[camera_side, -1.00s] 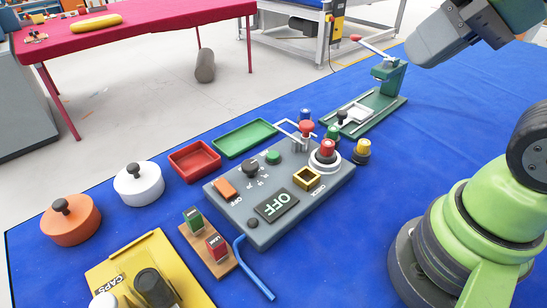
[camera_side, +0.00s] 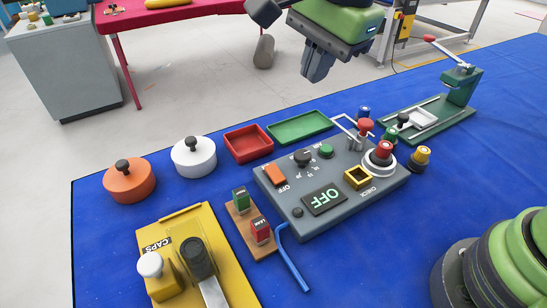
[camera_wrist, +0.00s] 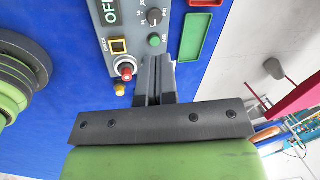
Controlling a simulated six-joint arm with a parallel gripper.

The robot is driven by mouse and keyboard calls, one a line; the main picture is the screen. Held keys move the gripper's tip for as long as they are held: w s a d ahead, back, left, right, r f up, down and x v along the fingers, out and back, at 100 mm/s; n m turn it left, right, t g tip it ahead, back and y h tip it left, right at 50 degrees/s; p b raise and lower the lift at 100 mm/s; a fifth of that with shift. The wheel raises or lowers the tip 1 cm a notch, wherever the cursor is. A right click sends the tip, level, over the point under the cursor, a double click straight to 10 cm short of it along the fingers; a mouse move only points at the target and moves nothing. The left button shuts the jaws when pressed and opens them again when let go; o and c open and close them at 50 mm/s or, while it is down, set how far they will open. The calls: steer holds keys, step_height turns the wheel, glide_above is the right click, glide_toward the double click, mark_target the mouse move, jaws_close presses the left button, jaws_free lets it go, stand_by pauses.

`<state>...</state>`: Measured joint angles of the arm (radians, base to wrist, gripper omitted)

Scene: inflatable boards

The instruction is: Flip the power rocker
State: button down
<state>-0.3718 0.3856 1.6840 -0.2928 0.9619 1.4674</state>
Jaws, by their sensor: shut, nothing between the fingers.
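The orange power rocker (camera_side: 275,175) sits at the left end of the grey control panel (camera_side: 340,208), beside an OFF label. The panel's display (camera_side: 324,199) reads OFF in green; part of it shows in the wrist view (camera_wrist: 110,12). My gripper (camera_side: 314,74) is shut and empty, pointing down, high above and apart from the panel. In the wrist view my gripper's fingers (camera_wrist: 155,68) lie together over the panel's end near the red button (camera_wrist: 126,70). The rocker is outside the wrist view.
The panel also carries a black selector knob (camera_side: 302,158), a green button (camera_side: 326,150) and a yellow square frame (camera_side: 357,178). Red (camera_side: 248,143) and green (camera_side: 299,127) trays lie behind it. A green press (camera_side: 455,95) stands right.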

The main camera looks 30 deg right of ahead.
mark_target(272, 167)
steer(key=w+a+f+m, duration=0.2)
steer(key=a+f, duration=0.2)
steer(key=f, duration=0.2)
steer(key=shift+w+m+g+h, duration=0.2)
steer(key=shift+m+g+h, duration=0.2)
steer(key=shift+d, duration=0.1)
steer(key=f, duration=0.4)
steer(key=w+f, duration=0.1)
steer(key=f, duration=0.3)
steer(key=w+f, duration=0.1)
steer(key=f, duration=0.3)
steer(key=shift+f, duration=0.1)
steer(key=shift+w+f, duration=0.25)
steer(key=shift+f, duration=0.55)
